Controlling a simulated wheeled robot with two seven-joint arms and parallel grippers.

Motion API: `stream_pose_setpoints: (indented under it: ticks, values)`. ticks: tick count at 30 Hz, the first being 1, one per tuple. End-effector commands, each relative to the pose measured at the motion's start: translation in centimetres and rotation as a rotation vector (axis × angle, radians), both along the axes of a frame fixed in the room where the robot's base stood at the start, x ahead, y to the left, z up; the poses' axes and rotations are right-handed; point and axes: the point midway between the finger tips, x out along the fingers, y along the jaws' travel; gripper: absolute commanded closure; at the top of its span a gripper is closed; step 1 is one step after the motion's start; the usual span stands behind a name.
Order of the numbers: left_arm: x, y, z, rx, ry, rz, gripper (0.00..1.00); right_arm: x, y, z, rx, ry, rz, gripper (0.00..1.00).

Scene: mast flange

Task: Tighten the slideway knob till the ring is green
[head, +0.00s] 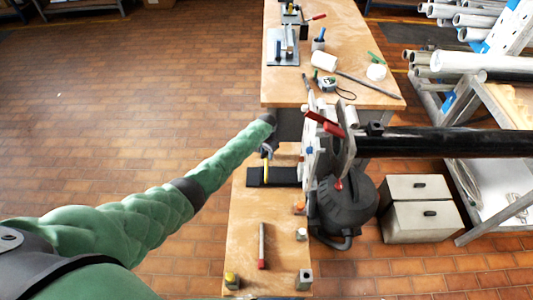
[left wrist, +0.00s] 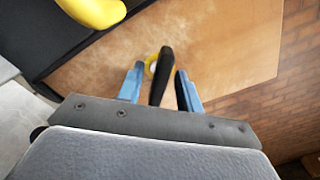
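My left gripper (head: 268,150) is above the slideway on the near workbench, at the end of the green arm. In the left wrist view its two blue fingers (left wrist: 160,88) are apart. A dark, narrow, knob-like part (left wrist: 161,75) shows between them, with a visible gap to the left finger. A small ring (left wrist: 151,66), yellowish with a pale centre, shows beside it; I see no green on it. The black slideway base (head: 284,177) lies across the bench, with a yellow handle-like part (head: 265,173) over it; the yellow part also shows in the left wrist view (left wrist: 92,9). My right gripper is out of view.
A black mast tube (head: 440,142) with a flange (head: 346,150) comes in from the right. A red-ended rod (head: 262,245) and small blocks lie on the near bench (head: 240,215). A black canister (head: 345,205) and grey boxes (head: 420,220) stand right. The left floor is clear.

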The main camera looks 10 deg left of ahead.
Motion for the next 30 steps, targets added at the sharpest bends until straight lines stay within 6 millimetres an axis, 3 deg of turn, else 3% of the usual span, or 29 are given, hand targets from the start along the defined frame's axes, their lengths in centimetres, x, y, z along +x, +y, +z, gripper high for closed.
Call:
stream_pose_setpoints:
  ticks: [8,16,24,30]
  values:
    - [-0.1,0.0,0.4,0.000,0.001,0.002,0.64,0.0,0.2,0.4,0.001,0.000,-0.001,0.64]
    - [-0.1,0.0,3.0,0.000,0.001,0.002,0.64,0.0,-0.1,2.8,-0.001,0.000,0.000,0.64]
    - [-0.1,0.0,4.8,0.001,0.002,0.003,0.64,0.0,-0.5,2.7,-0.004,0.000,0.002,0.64]
    - [-0.1,0.0,4.9,0.001,0.002,0.003,0.64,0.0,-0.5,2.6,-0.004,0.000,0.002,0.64]
